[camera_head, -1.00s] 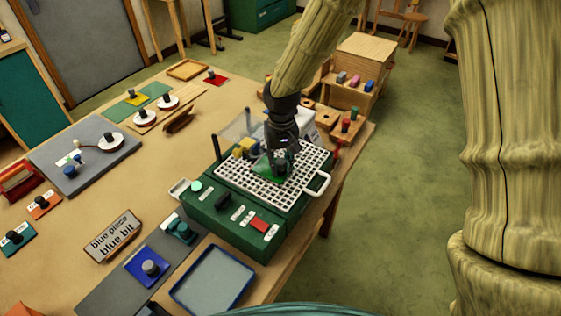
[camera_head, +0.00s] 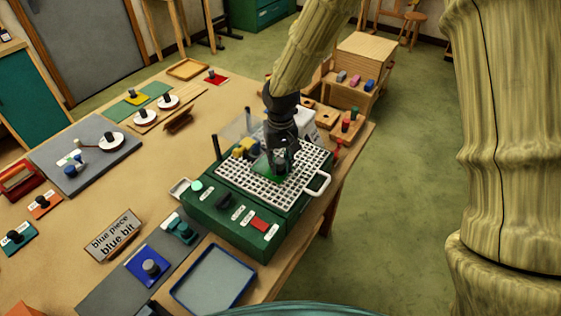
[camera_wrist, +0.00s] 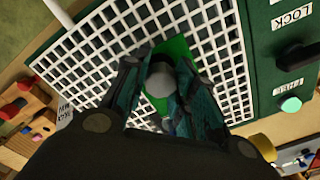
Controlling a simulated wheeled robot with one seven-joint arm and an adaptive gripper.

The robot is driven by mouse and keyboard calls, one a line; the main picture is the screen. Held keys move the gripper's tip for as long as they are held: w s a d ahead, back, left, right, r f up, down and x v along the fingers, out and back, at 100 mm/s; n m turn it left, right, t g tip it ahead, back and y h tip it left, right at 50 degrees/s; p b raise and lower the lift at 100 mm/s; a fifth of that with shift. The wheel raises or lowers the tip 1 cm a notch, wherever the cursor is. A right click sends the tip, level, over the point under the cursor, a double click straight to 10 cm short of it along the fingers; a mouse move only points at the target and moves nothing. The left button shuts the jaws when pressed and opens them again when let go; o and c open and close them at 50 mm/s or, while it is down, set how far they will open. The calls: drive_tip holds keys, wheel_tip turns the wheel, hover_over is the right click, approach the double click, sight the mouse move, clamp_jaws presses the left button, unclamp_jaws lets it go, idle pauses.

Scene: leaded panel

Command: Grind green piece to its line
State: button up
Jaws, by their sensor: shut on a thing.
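The green piece (camera_wrist: 176,47) is a flat green plate with a grey knob (camera_wrist: 160,80) on top. It also shows in the head view (camera_head: 264,166), partly hidden by my gripper. My gripper (camera_head: 278,160) points down over the white grid of the grinder. In the wrist view my gripper (camera_wrist: 163,92) is shut on the knob. The green piece is over the white grid (camera_wrist: 110,40), close to the grinding bit area; I cannot tell whether it touches the bit. The grinder's green body (camera_head: 225,222) carries a dark lock knob (camera_wrist: 298,55) and a red switch (camera_head: 259,224). The line on the piece is not visible.
A yellow block (camera_head: 244,147) stands by the grid's back left corner, near a clear shield (camera_head: 238,130). A sign (camera_head: 113,235) reads "blue piece blue bit". A blue-rimmed tray (camera_head: 212,280) and a blue piece (camera_head: 150,268) lie in front. A wooden rack (camera_head: 358,85) stands behind.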

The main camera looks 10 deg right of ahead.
drive_tip(key=shift+w+a, duration=0.5)
idle(0.8)
drive_tip(key=shift+w+d, duration=0.1)
drive_tip(key=shift+w, duration=0.05)
drive_tip(key=shift+w+d+p, duration=0.45)
drive_tip(key=shift+w+d, duration=0.4)
drive_tip(key=shift+d, duration=0.05)
drive_tip(key=shift+w+d, duration=0.1)
drive_tip(key=shift+w+d+p, duration=0.3)
drive_tip(key=shift+w+d, duration=0.5)
drive_tip(key=shift+w, duration=0.2)
drive_tip(key=shift+s+a, duration=0.15)
drive_tip(key=shift+s, duration=0.05)
idle(0.4)
drive_tip(key=shift+s+a, duration=0.85)
drive_tip(key=shift+a, duration=0.05)
drive_tip(key=shift+s+a, duration=0.1)
drive_tip(key=shift+s+a, duration=0.8)
drive_tip(key=shift+s, duration=0.1)
drive_tip(key=shift+c, duration=0.3)
